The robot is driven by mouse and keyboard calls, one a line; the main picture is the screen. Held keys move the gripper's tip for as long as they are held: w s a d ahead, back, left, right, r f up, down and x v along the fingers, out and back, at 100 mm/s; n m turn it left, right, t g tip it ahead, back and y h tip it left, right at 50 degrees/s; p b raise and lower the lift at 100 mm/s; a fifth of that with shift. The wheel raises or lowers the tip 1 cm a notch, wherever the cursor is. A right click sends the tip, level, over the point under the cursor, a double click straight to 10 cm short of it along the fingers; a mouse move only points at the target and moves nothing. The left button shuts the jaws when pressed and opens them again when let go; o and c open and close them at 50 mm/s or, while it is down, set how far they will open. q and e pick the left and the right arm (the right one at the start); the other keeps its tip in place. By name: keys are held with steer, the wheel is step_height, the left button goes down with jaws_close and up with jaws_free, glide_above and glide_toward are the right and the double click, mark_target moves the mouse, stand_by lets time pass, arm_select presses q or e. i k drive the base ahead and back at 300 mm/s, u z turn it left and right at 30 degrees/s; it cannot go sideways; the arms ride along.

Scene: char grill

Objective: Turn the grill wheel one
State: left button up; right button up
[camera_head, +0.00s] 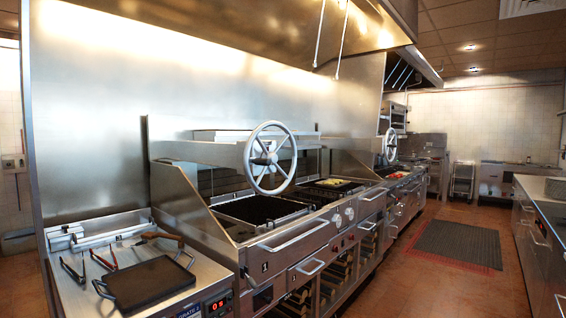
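The nearest grill wheel (289,157) is a light grey spoked hand wheel, standing upright above the front of the char grill, near the middle of the view. Behind and below it is the dark grate (246,209) of the grill. A second, similar wheel (391,144) shows farther down the line. Neither of my grippers is in the view, so I cannot see where they are relative to the wheel.
A griddle station at the lower left carries a black flat pan (150,284), and red-handled tongs (104,261). Yellow food (332,182) lies on the farther grate. A dark floor mat (456,244) lies in the aisle. A counter (543,225) lines the right side.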

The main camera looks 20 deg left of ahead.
mark_target(278, 159)
steer(key=u, duration=0.05)
steer(key=i, duration=0.9)
steer(key=u, duration=0.35)
